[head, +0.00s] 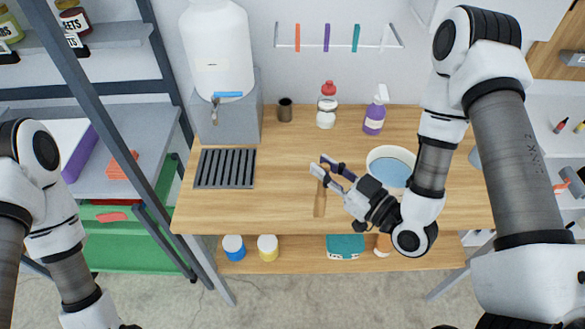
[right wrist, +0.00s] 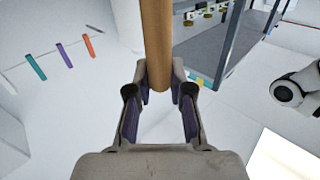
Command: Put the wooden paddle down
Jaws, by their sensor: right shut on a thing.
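The wooden paddle (head: 320,200) shows in the head view as a narrow brown piece over the front middle of the wooden table (head: 280,212). My right gripper (head: 322,167) is shut on its far end. In the right wrist view the paddle (right wrist: 157,40) is a round wooden shaft running from the top edge down between the fingertips of the gripper (right wrist: 160,84). I cannot tell whether the paddle touches the table. My left arm is at the left of the head view, and its gripper is out of the picture.
A black slatted grate (head: 225,169) lies left on the table. A large white dispenser (head: 218,55), a dark cup (head: 285,110), a red-capped jar (head: 327,107) and a purple spray bottle (head: 376,112) stand behind. A bowl (head: 391,165) is just right of the gripper. The front-left tabletop is clear.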

